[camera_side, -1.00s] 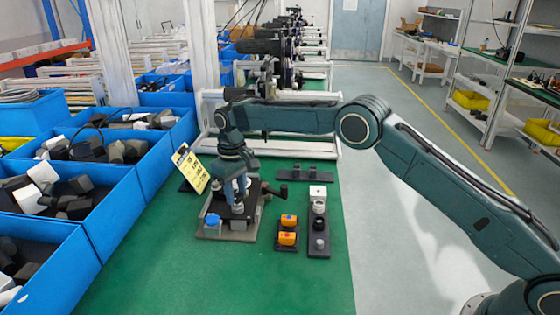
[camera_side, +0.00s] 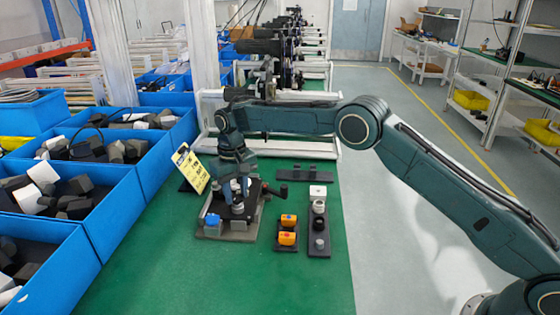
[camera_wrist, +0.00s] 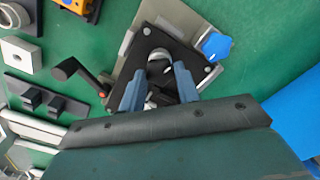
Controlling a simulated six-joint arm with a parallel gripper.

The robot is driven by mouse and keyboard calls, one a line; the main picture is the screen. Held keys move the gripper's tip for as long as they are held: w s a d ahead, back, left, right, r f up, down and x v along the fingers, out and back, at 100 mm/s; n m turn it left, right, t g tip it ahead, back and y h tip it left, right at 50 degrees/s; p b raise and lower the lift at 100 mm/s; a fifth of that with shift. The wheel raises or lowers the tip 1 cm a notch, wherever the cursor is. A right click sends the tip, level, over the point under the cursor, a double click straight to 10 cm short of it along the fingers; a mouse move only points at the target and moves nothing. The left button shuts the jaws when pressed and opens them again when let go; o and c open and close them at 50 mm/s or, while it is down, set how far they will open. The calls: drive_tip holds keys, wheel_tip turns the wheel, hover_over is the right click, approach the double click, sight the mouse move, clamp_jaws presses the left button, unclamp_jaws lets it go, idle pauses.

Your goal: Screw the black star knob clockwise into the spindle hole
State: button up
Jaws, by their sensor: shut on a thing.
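My gripper (camera_side: 241,188) points down over the dark fixture (camera_side: 215,228) on the green bench. In the wrist view its two blue-grey fingers (camera_wrist: 159,72) stand over the fixture's black plate, on either side of a small dark thing. It is shut on this thing, which I take as the black star knob; its star shape is not clear. A pale round metal part (camera_wrist: 158,58) shows at the fingertips. The spindle hole itself is hidden, so I cannot tell how deep the knob sits.
A blue knob (camera_side: 212,220) is at the fixture's front left corner, and a black crank handle (camera_wrist: 66,69) sticks out at its side. Blue bins (camera_side: 95,225) line the left. The front bench is clear.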

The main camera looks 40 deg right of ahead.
drive_tip(key=m, duration=0.5)
drive_tip(key=shift+r, duration=0.1)
drive_tip(key=m, duration=0.4)
drive_tip(key=shift+m, duration=0.4)
drive_tip(key=shift+m, duration=0.6)
drive_tip(key=m, duration=0.5)
drive_tip(key=shift+m, duration=0.4)
drive_tip(key=m, duration=0.5)
drive_tip(key=shift+w+r, duration=0.1)
